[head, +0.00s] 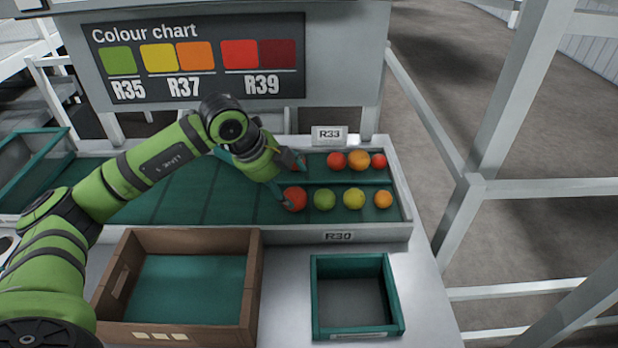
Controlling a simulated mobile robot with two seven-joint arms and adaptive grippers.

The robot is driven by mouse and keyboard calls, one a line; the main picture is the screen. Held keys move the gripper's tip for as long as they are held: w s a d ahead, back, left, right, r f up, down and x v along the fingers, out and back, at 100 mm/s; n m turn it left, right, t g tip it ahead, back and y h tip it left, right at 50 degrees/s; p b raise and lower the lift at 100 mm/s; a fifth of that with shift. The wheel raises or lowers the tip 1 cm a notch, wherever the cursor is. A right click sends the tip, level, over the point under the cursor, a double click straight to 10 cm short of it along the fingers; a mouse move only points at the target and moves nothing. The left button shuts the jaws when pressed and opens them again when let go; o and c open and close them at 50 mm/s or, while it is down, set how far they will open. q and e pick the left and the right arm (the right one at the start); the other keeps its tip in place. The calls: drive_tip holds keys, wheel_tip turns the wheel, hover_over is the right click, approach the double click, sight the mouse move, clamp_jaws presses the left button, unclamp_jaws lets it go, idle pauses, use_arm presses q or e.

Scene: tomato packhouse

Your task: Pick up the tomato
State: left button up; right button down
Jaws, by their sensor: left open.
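Several tomatoes lie in two rows in the right part of the green-lined tray (408,208). The front row holds a red tomato (295,199), a green tomato (324,199), a yellow tomato (354,198) and an orange tomato (383,199). The back row shows a red tomato (337,160), a larger orange one (358,160) and another red one (378,160); a further red one is partly hidden by my gripper. My left gripper (291,183) is open at the left end of the rows, with one fingertip beside the front red tomato. I cannot tell whether it touches. My right gripper is out of view.
A brown wooden crate (252,290) and a smaller green crate (317,295) stand in front of the tray, both empty. A colour chart board (195,57) stands behind. A white railing (520,188) runs on the right. The tray's left part is bare.

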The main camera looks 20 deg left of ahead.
sight(289, 193)
use_arm(q)
drive_tip(key=f+p, duration=0.2)
drive_tip(key=shift+w+f, duration=0.3)
drive_tip(key=shift+f, duration=0.1)
drive_tip(key=x, duration=0.3)
drive_tip(key=shift+w+a+f+p, duration=0.25)
drive_tip(key=shift+a+f+p, duration=0.05)
drive_tip(key=shift+p, duration=0.05)
drive_tip(key=shift+f, duration=0.15)
drive_tip(key=c, duration=0.8)
drive_tip(key=shift+c, duration=0.2)
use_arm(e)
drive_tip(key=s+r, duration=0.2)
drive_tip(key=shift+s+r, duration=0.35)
